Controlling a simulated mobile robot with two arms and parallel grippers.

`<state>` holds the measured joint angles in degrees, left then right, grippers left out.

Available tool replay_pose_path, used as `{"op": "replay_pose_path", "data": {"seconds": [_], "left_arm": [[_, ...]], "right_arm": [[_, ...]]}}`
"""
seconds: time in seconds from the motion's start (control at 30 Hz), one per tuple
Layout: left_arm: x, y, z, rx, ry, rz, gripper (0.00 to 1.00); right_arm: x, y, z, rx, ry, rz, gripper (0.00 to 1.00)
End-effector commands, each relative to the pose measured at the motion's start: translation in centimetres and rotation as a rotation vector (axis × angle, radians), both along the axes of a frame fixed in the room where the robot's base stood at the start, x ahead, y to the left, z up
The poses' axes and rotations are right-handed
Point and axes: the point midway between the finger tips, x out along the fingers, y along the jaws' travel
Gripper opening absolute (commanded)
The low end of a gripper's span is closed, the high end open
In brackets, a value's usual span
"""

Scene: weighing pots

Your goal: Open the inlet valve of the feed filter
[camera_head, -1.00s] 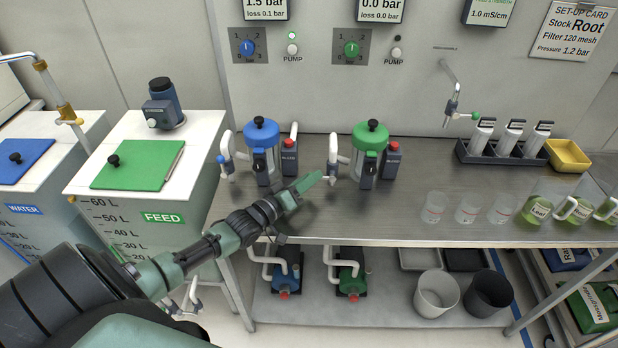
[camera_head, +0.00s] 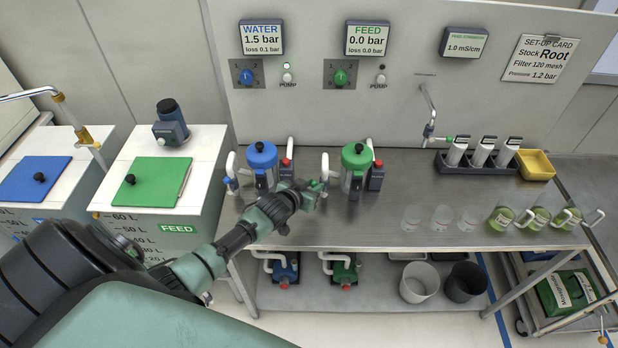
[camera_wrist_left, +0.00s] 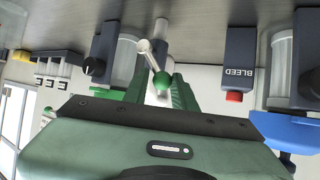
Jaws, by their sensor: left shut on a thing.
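The feed filter (camera_head: 356,157) has a green cap and a clear body and stands upright on the steel bench. Its white inlet pipe (camera_head: 325,164) comes down on its left side. My left gripper (camera_head: 318,188) is at the foot of that pipe. In the left wrist view, the inlet valve's handle is a pale lever with a green ball end (camera_wrist_left: 162,81). The ball lies between the two green fingers of my left gripper (camera_wrist_left: 160,92), which is shut on it. In the head view my gripper largely hides the handle. My right gripper is out of view.
The blue-capped water filter (camera_head: 262,157) stands close on the left, beside my left wrist. The feed filter's dark bleed block (camera_head: 376,178) is on its right. Clear beakers (camera_head: 441,217) stand farther right. The bench between filters and beakers is clear.

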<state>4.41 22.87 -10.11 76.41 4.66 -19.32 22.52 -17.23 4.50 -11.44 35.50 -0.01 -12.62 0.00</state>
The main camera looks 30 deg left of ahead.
Motion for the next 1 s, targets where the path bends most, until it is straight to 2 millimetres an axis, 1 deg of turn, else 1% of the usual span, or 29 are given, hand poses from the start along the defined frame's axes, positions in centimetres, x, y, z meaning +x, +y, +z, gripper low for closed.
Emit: {"op": "replay_pose_path", "data": {"seconds": [0.03,0.13,0.27,0.6,0.8,1.0], "left_arm": [[0.0,0.1,0.6,0.040,0.029,0.007,0.00],[0.4,-0.4,0.8,0.120,0.078,0.007,0.00],[0.7,-1.0,1.0,0.224,0.141,0.006,0.00],[1.6,-2.2,1.2,0.455,0.281,0.007,0.00],[1.9,-2.7,1.3,0.541,0.333,0.006,0.00],[2.1,-2.9,1.4,0.588,0.361,0.009,0.00]], "right_arm": [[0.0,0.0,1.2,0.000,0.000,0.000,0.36],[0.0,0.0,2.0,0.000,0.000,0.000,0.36],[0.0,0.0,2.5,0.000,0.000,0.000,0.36],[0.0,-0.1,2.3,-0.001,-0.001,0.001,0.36],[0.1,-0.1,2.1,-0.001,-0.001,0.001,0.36],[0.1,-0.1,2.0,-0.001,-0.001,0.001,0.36]]}}
